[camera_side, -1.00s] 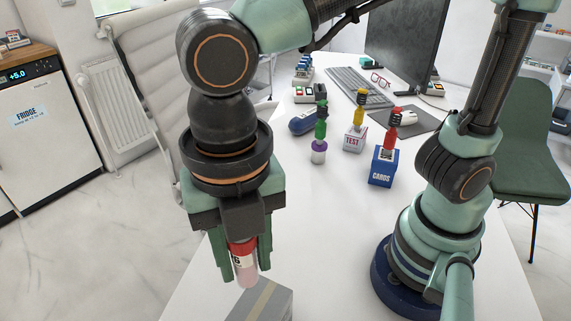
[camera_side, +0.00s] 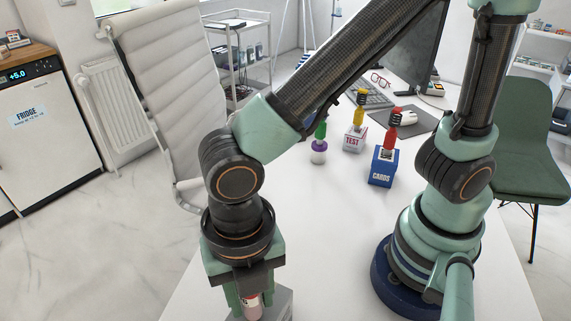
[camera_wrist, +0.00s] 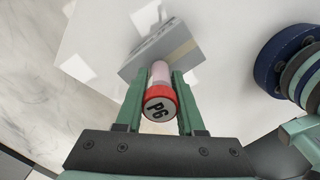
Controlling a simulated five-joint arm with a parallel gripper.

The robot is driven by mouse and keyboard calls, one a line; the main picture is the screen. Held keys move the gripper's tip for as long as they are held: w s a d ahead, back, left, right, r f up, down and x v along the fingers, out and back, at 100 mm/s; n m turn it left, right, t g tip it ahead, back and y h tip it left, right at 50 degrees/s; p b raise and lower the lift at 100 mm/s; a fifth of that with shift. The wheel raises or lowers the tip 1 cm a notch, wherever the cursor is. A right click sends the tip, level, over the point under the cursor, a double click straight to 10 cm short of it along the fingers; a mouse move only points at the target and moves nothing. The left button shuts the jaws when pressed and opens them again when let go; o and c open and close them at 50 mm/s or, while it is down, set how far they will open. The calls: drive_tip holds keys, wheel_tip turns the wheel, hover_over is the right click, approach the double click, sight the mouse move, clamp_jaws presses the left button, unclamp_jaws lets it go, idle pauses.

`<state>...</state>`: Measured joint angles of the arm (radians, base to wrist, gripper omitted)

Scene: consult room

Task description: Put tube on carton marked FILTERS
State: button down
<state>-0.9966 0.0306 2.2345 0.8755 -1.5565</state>
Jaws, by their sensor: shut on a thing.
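My gripper (camera_side: 250,302) is shut on the tube (camera_side: 252,307), low at the bottom of the side view. The tube has a clear pinkish body and a red cap (camera_wrist: 159,98) with a white top marked "P6". It is gripped between the two green fingers in the wrist view. A grey carton (camera_side: 285,303) with a tan tape strip is partly hidden behind the gripper; it also shows in the wrist view (camera_wrist: 146,50). The tube's far end overlaps the carton there; I cannot tell whether they touch. No lettering is readable on this carton.
A blue CARDS box (camera_side: 381,168) and a white TEST box (camera_side: 354,139) stand farther back on the white table, with colored figures on or behind them. A purple-and-white pot (camera_side: 318,152) stands left of them. The table's middle is clear. A white chair is at the left.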

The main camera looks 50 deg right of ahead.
drive_tip(key=shift+f, duration=0.15)
drive_tip(key=c, duration=0.5)
unclamp_jaws()
